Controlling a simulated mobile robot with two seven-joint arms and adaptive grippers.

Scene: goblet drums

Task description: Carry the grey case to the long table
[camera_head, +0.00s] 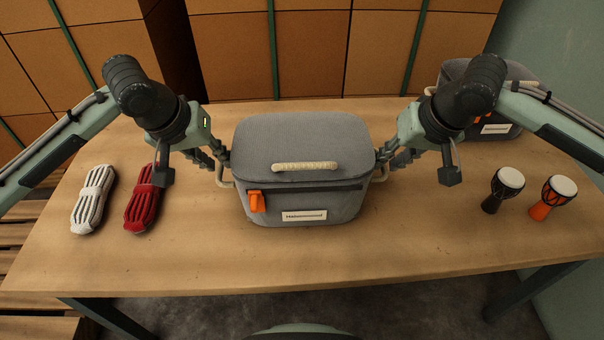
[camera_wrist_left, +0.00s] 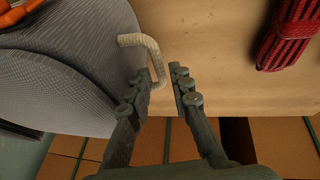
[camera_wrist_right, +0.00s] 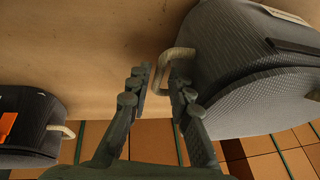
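A grey case (camera_head: 300,150) with a cream top handle, an orange zip tag and a white label stands upright mid-table. My left gripper (camera_head: 222,162) is at its left side. In the left wrist view its open fingers (camera_wrist_left: 168,82) straddle the cream side handle (camera_wrist_left: 157,58). My right gripper (camera_head: 384,160) is at its right side. In the right wrist view its open fingers (camera_wrist_right: 158,82) straddle the other side handle (camera_wrist_right: 163,66). Neither gripper is closed on a handle. I cannot tell whether this wooden table (camera_head: 300,260) is the long table.
A second grey case (camera_head: 495,130) stands at the back right, partly hidden by my right arm. Two goblet drums, one black (camera_head: 502,190) and one orange (camera_head: 552,198), stand at right. White (camera_head: 93,200) and red (camera_head: 142,198) rope bundles lie at left. Strapped boxes (camera_head: 310,50) stand behind.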

